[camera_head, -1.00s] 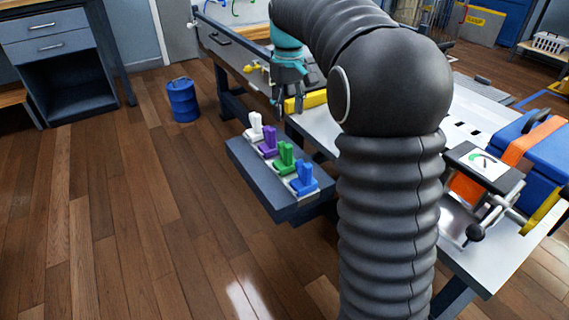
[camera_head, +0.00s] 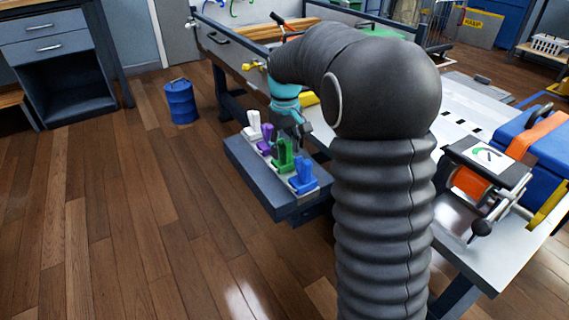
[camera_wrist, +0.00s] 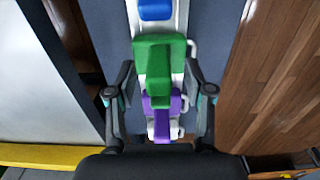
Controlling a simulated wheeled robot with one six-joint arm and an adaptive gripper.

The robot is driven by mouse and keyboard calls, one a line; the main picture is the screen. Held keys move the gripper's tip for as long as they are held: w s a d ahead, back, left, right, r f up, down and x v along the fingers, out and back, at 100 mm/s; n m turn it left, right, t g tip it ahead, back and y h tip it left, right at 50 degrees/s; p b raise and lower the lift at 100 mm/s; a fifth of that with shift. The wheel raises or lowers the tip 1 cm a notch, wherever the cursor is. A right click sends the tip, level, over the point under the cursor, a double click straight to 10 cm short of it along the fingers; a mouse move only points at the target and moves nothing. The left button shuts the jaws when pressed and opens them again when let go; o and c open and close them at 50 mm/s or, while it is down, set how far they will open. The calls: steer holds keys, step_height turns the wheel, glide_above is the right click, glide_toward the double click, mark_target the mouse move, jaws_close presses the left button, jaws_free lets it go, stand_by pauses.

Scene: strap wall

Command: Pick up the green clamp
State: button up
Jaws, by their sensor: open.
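The green clamp (camera_head: 284,155) stands in a row of clamps on a grey shelf at the side of the workbench. In the wrist view the green clamp (camera_wrist: 153,62) is in the middle, between and just beyond the fingers. My gripper (camera_head: 294,146) is above the row, close to the green clamp, and partly covers the purple clamp. In the wrist view my gripper (camera_wrist: 159,88) is open, with one finger on each side of the row. I cannot tell whether the fingers touch anything.
A purple clamp (camera_wrist: 162,118) and a blue clamp (camera_wrist: 156,10) stand on either side of the green one. A white clamp (camera_head: 253,124) is at the far end. The grey shelf (camera_head: 285,210) juts out from the workbench. A blue drum (camera_head: 181,102) stands on open floor.

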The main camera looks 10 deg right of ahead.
steer(key=shift+f, duration=0.65)
jaws_close()
steer(key=shift+r, duration=0.15)
steer(key=shift+r, duration=0.6)
step_height(320, 180, up, 3)
steer(key=shift+f+p, duration=0.2)
steer(key=shift+p, duration=0.25)
steer(key=d+r+p, duration=0.1)
steer(key=d+r, duration=0.6)
steer(key=d, duration=0.4)
steer(key=shift+s+d, duration=0.4)
steer(key=shift+s, duration=0.05)
